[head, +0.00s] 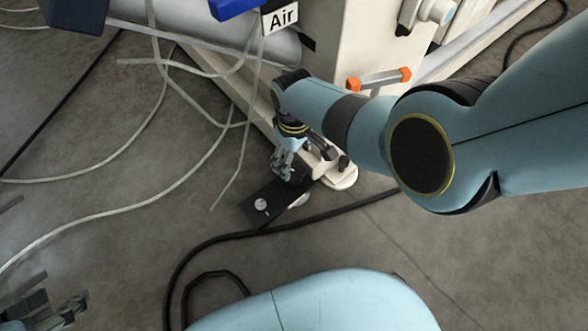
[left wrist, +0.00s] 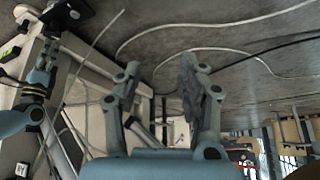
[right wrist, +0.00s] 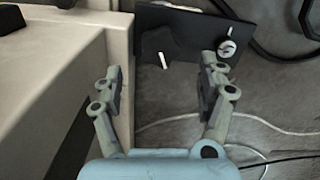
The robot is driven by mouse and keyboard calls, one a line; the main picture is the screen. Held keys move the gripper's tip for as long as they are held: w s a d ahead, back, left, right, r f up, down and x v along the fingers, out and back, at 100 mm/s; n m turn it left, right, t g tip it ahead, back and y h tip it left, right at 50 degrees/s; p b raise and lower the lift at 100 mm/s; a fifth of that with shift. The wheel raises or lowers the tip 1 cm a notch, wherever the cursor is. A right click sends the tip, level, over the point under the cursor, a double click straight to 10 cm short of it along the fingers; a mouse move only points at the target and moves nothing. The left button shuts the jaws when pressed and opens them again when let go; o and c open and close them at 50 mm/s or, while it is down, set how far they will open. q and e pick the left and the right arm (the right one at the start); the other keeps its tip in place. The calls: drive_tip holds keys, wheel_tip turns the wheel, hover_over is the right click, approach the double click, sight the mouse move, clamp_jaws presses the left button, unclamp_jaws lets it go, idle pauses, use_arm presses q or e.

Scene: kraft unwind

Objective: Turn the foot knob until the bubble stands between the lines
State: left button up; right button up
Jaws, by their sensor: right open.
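A black plate (head: 247,207) sticks out at the machine's foot; it also shows in the right wrist view (right wrist: 205,68). The dark lobed foot knob (right wrist: 172,42) with a short white mark stands on it. A small round silver-rimmed level (right wrist: 228,48) sits right of the knob, also seen in the head view (head: 261,205). The bubble and lines are too small to read. My right gripper (head: 284,162) is open above the plate; in the right wrist view (right wrist: 163,75) its fingers are apart, with nothing between them. My left gripper (head: 57,308) is open and empty, far from the knob.
The cream machine frame (right wrist: 60,85) stands close to my right gripper's left finger. A pale foot pad (head: 343,180) lies beside the plate. A black cable (head: 235,232) and several pale hoses (head: 130,210) run over the floor. The floor left of the plate is otherwise clear.

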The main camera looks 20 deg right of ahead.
sight(294, 171)
wheel_tip(294, 171, down, 2)
drive_tip(key=shift+s+f+b, duration=0.1)
drive_tip(key=shift+b, duration=0.4)
drive_tip(key=shift+f+b, duration=0.55)
drive_tip(key=shift+f, duration=0.15)
drive_tip(key=shift+f+b, duration=0.5)
drive_tip(key=shift+f, duration=0.1)
use_arm(q)
drive_tip(key=shift+s+d+f+t+b, duration=0.1)
drive_tip(key=shift+s+f+t, duration=0.05)
drive_tip(key=shift+f+t, duration=0.65)
drive_tip(key=shift+s+d+f+t+b, duration=0.1)
drive_tip(key=shift+s+f+t, duration=0.05)
drive_tip(key=shift+f+t, duration=0.65)
drive_tip(key=shift+s+d+f+t+b, duration=0.15)
drive_tip(key=shift+f+t, duration=0.45)
drive_tip(key=shift+t, duration=0.4)
use_arm(e)
drive_tip(key=shift+f, duration=0.45)
use_arm(q)
drive_tip(key=shift+a, duration=0.1)
